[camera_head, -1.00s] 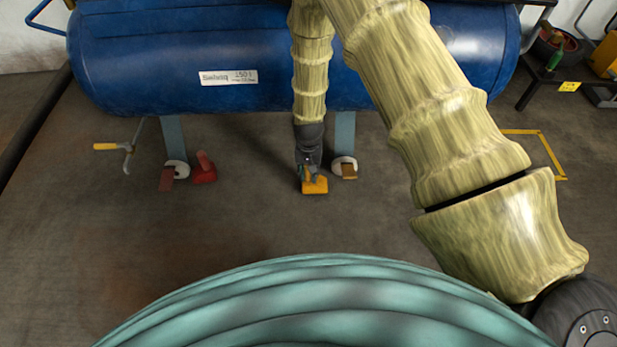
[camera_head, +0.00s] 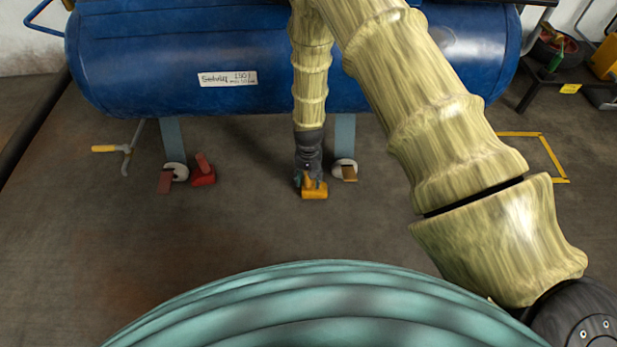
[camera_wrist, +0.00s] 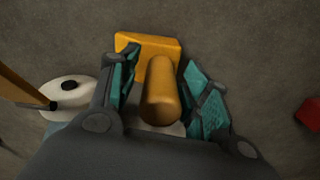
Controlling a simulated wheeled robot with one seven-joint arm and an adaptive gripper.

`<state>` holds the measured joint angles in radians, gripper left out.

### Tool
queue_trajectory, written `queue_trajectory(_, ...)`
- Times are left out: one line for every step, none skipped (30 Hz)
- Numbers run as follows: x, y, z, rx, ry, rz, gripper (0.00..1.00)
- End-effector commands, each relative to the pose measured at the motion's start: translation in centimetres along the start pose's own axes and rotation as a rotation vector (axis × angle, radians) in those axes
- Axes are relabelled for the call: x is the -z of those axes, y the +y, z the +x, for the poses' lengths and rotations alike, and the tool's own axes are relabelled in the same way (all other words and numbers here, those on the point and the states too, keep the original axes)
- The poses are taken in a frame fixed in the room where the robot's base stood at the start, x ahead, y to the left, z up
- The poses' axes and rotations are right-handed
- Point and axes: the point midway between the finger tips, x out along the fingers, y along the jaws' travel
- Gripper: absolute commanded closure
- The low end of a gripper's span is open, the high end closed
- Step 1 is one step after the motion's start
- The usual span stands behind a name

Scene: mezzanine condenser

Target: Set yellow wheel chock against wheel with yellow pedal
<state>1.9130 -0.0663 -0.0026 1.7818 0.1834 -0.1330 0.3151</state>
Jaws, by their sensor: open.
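The yellow wheel chock (camera_head: 314,193) sits on the floor, left of the wheel with the yellow pedal (camera_head: 342,165) and apart from it. Its yellow pedal (camera_head: 349,174) points toward the camera. My gripper (camera_head: 311,182) is at the chock, pointing down. In the wrist view, the open teal fingers of my gripper (camera_wrist: 165,92) stand on either side of the chock's upright round handle (camera_wrist: 160,95), with a gap at the right finger. The chock's base (camera_wrist: 130,42) shows behind the handle. The wheel (camera_wrist: 68,93) and its pedal (camera_wrist: 22,90) are at the left there.
A red chock (camera_head: 204,172) stands beside the left wheel (camera_head: 179,171), which has a red pedal (camera_head: 165,181). A blue tank (camera_head: 190,60) hangs above the wheels. A yellow-handled tool (camera_head: 108,149) lies at far left. Floor in front is clear.

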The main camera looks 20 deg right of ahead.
Motion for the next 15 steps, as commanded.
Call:
queue_trajectory(0.0, 0.0, -0.1, 0.000, 0.000, 0.000, 0.52)
queue_trajectory(0.0, 0.0, -0.2, 0.000, 0.001, 0.000, 0.52)
queue_trajectory(0.1, 0.0, -0.4, 0.000, 0.001, 0.000, 0.52)
queue_trajectory(0.1, 0.0, -0.8, 0.001, 0.001, 0.000, 0.52)
queue_trajectory(0.1, 0.0, -1.1, 0.001, 0.001, 0.000, 0.52)
queue_trajectory(0.1, 0.0, -1.6, 0.001, 0.001, 0.000, 0.52)
queue_trajectory(0.1, 0.0, -2.0, 0.001, 0.001, 0.000, 0.52)
queue_trajectory(0.1, 0.0, -2.5, 0.001, 0.001, 0.000, 0.52)
queue_trajectory(0.1, 0.0, -3.1, 0.001, 0.001, 0.000, 0.52)
queue_trajectory(0.1, 0.0, -3.6, 0.001, 0.002, 0.000, 0.52)
queue_trajectory(0.1, 0.0, -4.1, 0.001, 0.002, 0.000, 0.52)
queue_trajectory(0.1, 0.0, -4.8, 0.001, 0.002, 0.000, 0.52)
queue_trajectory(0.1, 0.0, -5.3, 0.001, 0.002, 0.000, 0.52)
queue_trajectory(0.0, 0.0, -5.8, 0.001, 0.002, 0.000, 0.52)
queue_trajectory(0.0, 0.0, -6.5, 0.000, 0.001, 0.000, 0.52)
